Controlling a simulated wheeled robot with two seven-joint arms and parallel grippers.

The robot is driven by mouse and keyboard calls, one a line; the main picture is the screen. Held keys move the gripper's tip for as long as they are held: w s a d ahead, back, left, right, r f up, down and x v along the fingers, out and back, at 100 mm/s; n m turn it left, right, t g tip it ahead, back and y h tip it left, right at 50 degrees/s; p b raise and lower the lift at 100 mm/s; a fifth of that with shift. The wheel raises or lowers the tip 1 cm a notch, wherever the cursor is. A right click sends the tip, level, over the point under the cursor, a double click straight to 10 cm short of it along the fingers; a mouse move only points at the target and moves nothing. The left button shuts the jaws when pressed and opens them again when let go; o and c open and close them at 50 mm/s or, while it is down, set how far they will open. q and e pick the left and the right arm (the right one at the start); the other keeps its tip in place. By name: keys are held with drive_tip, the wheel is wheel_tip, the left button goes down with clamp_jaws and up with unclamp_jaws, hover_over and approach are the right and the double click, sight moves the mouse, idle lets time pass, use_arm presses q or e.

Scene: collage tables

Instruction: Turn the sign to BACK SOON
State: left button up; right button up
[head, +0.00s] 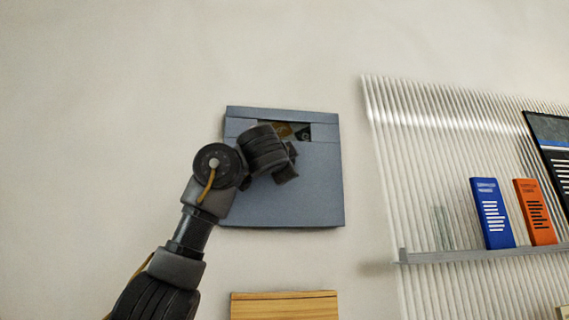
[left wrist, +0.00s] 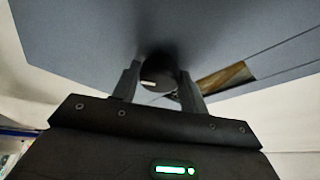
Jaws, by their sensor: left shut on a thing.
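The sign is a blue-grey square panel (head: 312,195) on the pale wall. A slot window (head: 302,132) near its top shows a brown part and a dark part; my wrist covers some of it, and I cannot read any wording. My left gripper (head: 284,167) is at the middle of the panel. In the left wrist view its two fingers are shut on a dark round knob (left wrist: 158,79) on the panel face (left wrist: 80,40). The window (left wrist: 226,77) shows there too, with a brown patch. My right gripper is not in view.
A ribbed translucent panel (head: 400,180) stands to the right, with a grey ledge (head: 470,255) holding a blue box (head: 492,213) and an orange box (head: 536,211). A wooden piece (head: 284,306) is below the sign. The wall left of the sign is bare.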

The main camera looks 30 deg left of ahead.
use_arm(q)
drive_tip(key=m+g, duration=0.1)
drive_tip(key=m, duration=0.1)
drive_tip(key=m+h+p, duration=0.1)
drive_tip(key=m, duration=0.2)
drive_tip(key=shift+r+m+g, duration=0.15)
drive_tip(key=shift+m+g, duration=0.15)
drive_tip(key=shift+g, duration=0.1)
idle(0.3)
drive_tip(key=o, duration=1)
drive_tip(key=b+v, duration=0.7)
drive_tip(key=v, duration=0.3)
drive_tip(key=shift+s, duration=0.45)
